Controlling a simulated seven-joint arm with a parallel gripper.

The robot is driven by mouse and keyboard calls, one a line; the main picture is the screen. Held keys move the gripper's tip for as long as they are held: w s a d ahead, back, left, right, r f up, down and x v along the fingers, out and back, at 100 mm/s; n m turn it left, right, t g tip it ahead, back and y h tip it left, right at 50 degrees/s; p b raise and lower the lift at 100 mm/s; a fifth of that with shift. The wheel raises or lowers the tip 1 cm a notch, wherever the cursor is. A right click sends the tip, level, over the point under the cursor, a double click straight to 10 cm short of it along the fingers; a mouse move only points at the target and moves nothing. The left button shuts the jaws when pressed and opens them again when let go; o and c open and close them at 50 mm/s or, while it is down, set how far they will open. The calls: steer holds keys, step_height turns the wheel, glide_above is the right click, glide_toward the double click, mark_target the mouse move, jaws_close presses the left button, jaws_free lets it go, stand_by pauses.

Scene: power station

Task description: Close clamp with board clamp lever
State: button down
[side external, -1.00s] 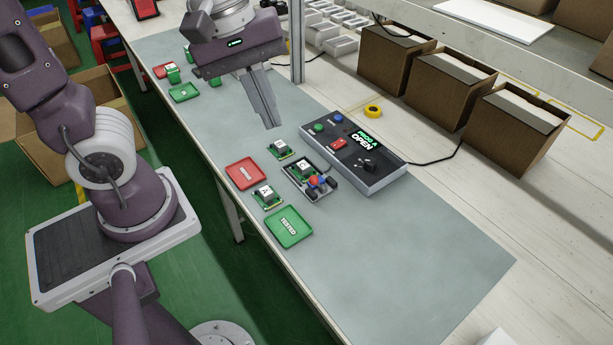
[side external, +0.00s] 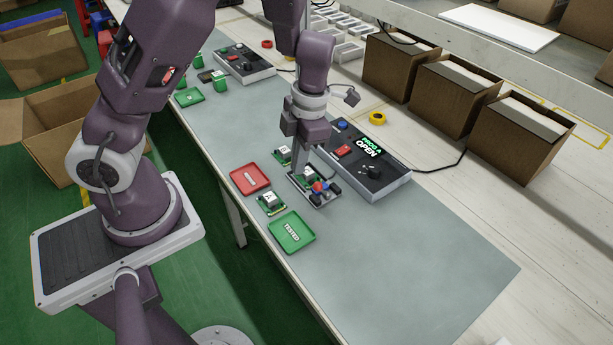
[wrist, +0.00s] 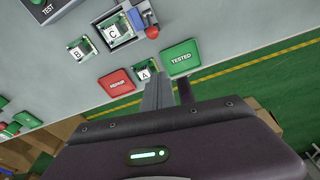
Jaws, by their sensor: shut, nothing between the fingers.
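The board clamp fixture (side external: 318,197) sits on the grey mat in front of the control box, with board C in it. Its lever has a red ball knob (side external: 319,186), which also shows in the wrist view (wrist: 152,31) beside a blue part. My gripper (side external: 303,172) is shut and empty, pointing down above the fixture and partly hiding board C in the side view. The fingers (wrist: 165,88) in the wrist view lie below the fixture in the picture. I cannot tell whether they touch it. The control box screen (side external: 371,147) reads "PROG A OPEN".
Board A (side external: 271,204) and board B (side external: 282,156) lie loose beside the fixture. A red repair tray (side external: 250,179) and a green tested tray (side external: 292,233) are close by. The control box (side external: 385,187) stands behind. The mat's near right is clear.

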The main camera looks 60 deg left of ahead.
mark_target(316, 183)
steer(key=f, duration=0.6)
steer(key=s+f, duration=0.1)
steer(key=f, duration=0.2)
steer(key=shift+s+a+f, duration=0.1)
steer(key=shift+a+f, duration=0.2)
steer(key=w, duration=0.2)
steer(key=w+r, duration=0.1)
steer(key=shift+w+d, duration=0.15)
steer(key=shift+d, duration=0.2)
steer(key=shift+w, duration=0.25)
steer(key=shift+w+r, duration=0.55)
steer(key=shift+w, duration=0.4)
steer(key=shift+w+r, duration=0.15)
steer(key=shift+w, duration=0.5)
steer(key=shift+w+r, duration=0.15)
steer(key=shift+w, duration=0.5)
steer(key=shift+r, duration=0.15)
